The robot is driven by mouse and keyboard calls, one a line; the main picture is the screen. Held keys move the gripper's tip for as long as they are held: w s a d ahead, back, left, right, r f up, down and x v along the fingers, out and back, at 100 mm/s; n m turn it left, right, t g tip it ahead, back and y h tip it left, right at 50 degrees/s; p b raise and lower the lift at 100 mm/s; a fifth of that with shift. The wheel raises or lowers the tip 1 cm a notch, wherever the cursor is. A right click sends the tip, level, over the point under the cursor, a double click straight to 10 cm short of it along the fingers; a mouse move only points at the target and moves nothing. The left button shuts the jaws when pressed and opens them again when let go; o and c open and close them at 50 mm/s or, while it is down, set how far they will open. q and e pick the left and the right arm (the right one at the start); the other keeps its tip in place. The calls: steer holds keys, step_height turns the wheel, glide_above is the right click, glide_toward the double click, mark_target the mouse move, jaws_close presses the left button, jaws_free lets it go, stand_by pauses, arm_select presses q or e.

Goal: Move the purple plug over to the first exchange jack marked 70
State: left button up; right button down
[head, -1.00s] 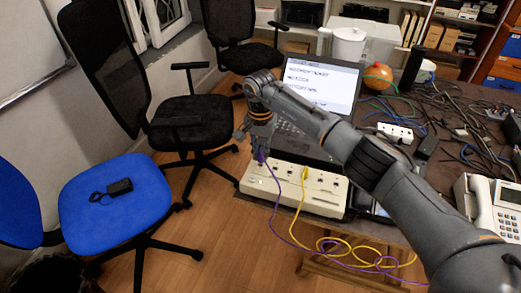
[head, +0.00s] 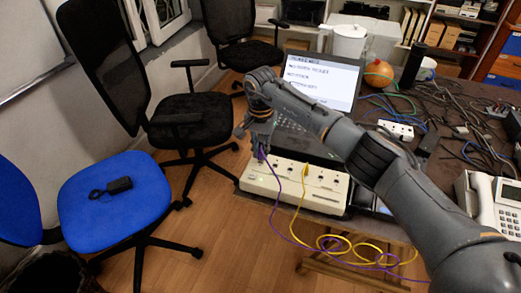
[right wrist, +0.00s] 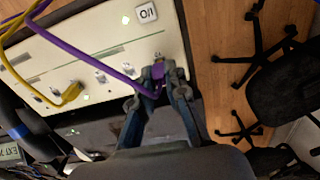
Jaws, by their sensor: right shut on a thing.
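My right gripper (head: 258,140) is at the left part of the beige exchange box (head: 290,190), just over its jack face. In the right wrist view the gripper (right wrist: 160,78) is shut on the purple plug (right wrist: 158,88), at or very close to the box; I cannot tell if the plug is seated. The purple cable (right wrist: 75,48) runs off from it across the box. A yellow plug (right wrist: 70,93) sits in another jack of the box (right wrist: 110,30). The jack markings are too small to read. My left gripper is not in view.
A laptop (head: 320,80) with text on its screen stands behind the box. Tangled cables and a white phone (head: 492,205) are on the table at right. Yellow and purple cable loops (head: 350,248) hang below the table's front edge. A blue chair (head: 115,195) stands at left.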

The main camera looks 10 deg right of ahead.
stand_by(0.8)
steer(key=shift+f+b, duration=0.8)
steer(key=shift+b, duration=0.25)
stand_by(1.0)
steer(key=c, duration=1.3)
jaws_free()
steer(key=shift+r, duration=0.15)
step_height(320, 180, up, 12)
steer(key=shift+f, duration=0.1)
